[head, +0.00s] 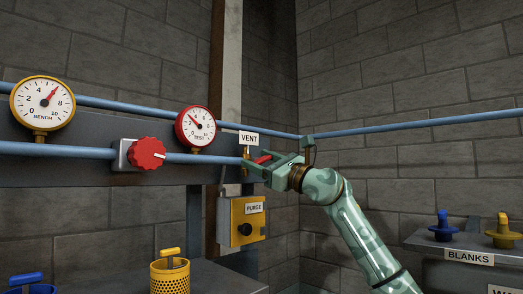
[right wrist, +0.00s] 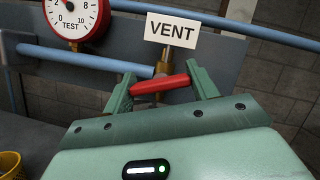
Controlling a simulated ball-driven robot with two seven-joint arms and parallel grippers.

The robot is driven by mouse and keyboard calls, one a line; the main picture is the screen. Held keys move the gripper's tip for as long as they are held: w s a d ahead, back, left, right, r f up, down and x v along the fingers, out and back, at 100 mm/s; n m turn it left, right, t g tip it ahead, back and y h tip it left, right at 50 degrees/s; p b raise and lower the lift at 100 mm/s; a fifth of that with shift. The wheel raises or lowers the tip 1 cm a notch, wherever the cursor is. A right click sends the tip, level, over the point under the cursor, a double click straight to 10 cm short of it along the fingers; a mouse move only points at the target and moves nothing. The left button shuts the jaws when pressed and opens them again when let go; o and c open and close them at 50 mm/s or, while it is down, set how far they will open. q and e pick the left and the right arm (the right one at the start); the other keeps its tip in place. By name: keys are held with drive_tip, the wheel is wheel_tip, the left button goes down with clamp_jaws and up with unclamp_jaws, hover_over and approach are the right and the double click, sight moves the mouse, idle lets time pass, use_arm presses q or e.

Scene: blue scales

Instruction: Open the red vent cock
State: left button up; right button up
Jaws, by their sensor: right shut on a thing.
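The red vent cock handle (right wrist: 160,85) lies crosswise between the two green fingers of my right gripper (right wrist: 161,92) in the right wrist view. It sits on a brass fitting (right wrist: 165,64) below the white VENT sign (right wrist: 171,31). My right gripper is shut on the handle. In the head view the red handle (head: 263,159) shows partly behind the fingers of my right gripper (head: 256,163), on the blue pipe under the VENT sign (head: 249,139). My left gripper is not in view.
Left of the cock are a red TEST gauge (head: 195,127), a red knob (head: 147,153) and a yellow BENCH gauge (head: 42,103). A yellow PURGE box (head: 247,221) hangs below. A yellow basket (head: 170,276) stands lower left; a BLANKS stand (head: 420,240) is at right.

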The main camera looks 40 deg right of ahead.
drive_tip(key=n+p, duration=0.1)
drive_tip(key=n+g+y+p, duration=0.1)
drive_tip(key=n, duration=0.1)
drive_tip(key=n+y+p, duration=0.1)
drive_tip(key=n, duration=0.1)
drive_tip(key=shift+r+p, duration=0.3)
drive_tip(key=n+g+y+p, duration=0.1)
drive_tip(key=n+g+p, duration=0.1)
drive_tip(key=n+p, duration=0.1)
drive_tip(key=shift+n, duration=0.8)
drive_tip(key=n+g+p, duration=0.1)
drive_tip(key=n+p, duration=0.2)
drive_tip(key=n, duration=0.1)
drive_tip(key=shift+f+g+p, duration=0.1)
drive_tip(key=shift+g+p, duration=0.3)
drive_tip(key=shift+f+n+g+p, duration=0.2)
drive_tip(key=shift+n+g+p, duration=0.2)
drive_tip(key=shift+n+p, duration=0.55)
drive_tip(key=shift+n, duration=0.25)
drive_tip(key=shift+f, duration=0.1)
drive_tip(key=o, duration=1)
